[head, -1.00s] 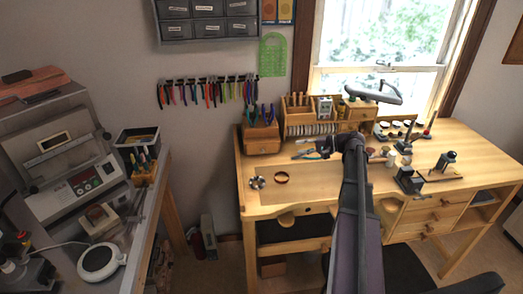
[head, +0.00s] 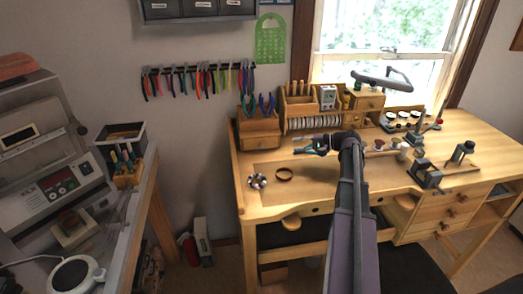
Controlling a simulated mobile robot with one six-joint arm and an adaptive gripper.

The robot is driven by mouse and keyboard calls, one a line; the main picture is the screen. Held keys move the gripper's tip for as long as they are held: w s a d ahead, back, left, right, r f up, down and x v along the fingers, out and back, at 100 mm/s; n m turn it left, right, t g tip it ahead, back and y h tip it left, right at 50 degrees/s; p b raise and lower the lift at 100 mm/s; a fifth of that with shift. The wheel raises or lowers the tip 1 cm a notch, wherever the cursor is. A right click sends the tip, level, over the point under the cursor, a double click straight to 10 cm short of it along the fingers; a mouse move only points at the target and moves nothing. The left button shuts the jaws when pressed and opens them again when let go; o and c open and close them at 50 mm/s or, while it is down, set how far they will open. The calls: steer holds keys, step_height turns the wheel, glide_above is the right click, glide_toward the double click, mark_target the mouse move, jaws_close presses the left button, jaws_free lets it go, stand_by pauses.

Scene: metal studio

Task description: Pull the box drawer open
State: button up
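A small wooden box (head: 259,137) with a drawer front and a small knob stands at the back left of the workbench, with pliers standing upright in its top. Its drawer looks shut. Another small wooden drawer unit (head: 369,102) with a knob stands further right, beside the tool rack. My gripper (head: 313,145) is over the middle of the bench, to the right of the box and apart from it, pointing left. Its fingers are small and dark against the tools behind, so I cannot tell whether they are open or shut.
The wooden workbench (head: 320,180) has a bare middle, with a small metal piece (head: 257,181) and a brown ring (head: 284,174) at left. A wooden tool rack (head: 300,108) stands behind my gripper. Bottles and a stand (head: 426,172) are at right.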

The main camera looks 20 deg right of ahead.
mark_target(263, 146)
stand_by(0.4)
steer(key=b+x, duration=0.3)
steer(key=x, duration=1)
steer(key=shift+w+a, duration=0.2)
steer(key=shift+a, duration=0.15)
jaws_close()
